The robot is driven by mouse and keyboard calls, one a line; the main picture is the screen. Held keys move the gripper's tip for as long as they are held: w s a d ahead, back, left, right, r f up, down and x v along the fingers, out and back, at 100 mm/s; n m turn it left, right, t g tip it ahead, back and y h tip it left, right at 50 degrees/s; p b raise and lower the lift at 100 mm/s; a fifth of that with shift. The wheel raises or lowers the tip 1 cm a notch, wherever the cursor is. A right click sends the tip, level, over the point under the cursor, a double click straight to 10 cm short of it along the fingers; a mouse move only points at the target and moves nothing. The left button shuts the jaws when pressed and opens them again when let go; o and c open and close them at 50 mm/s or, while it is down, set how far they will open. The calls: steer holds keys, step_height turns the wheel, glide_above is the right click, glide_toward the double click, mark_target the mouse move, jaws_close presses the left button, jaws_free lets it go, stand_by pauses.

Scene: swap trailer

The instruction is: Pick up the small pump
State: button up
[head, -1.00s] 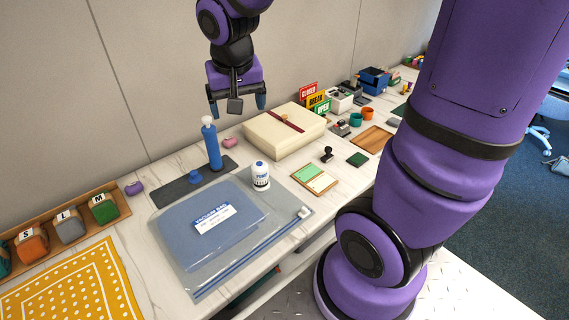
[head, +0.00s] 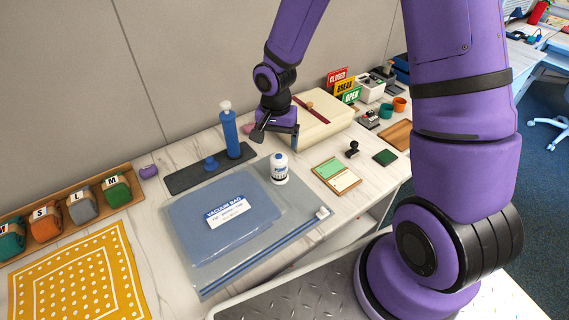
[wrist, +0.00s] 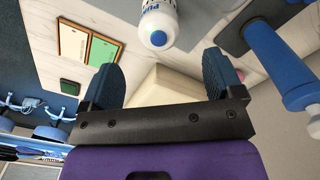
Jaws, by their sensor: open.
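The small pump (head: 279,170), a white bottle with a blue cap and a "PUMP" label, stands upright on the counter at the right edge of the vacuum bag (head: 258,248). In the wrist view the small pump (wrist: 158,24) is at the top, beyond the fingertips and roughly centred between them. My gripper (head: 276,138) is open and empty, just behind the small pump in the head view and apart from it. In the wrist view both fingers of my gripper (wrist: 160,66) show, spread wide.
A tall blue pump (head: 230,135) stands on a dark mat (head: 183,180) left of my gripper. A cream box (head: 325,122) lies close behind my gripper. A green-and-cream pad tray (head: 337,176) and a black stamp (head: 352,149) lie to the right.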

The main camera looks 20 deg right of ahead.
mark_target(278, 156)
steer(key=shift+d+f, duration=0.15)
steer(key=shift+f, duration=5)
steer(key=shift+c, duration=0.4)
steer(key=c, duration=1.1)
steer(key=shift+c, duration=0.2)
steer(key=shift+r, duration=0.15)
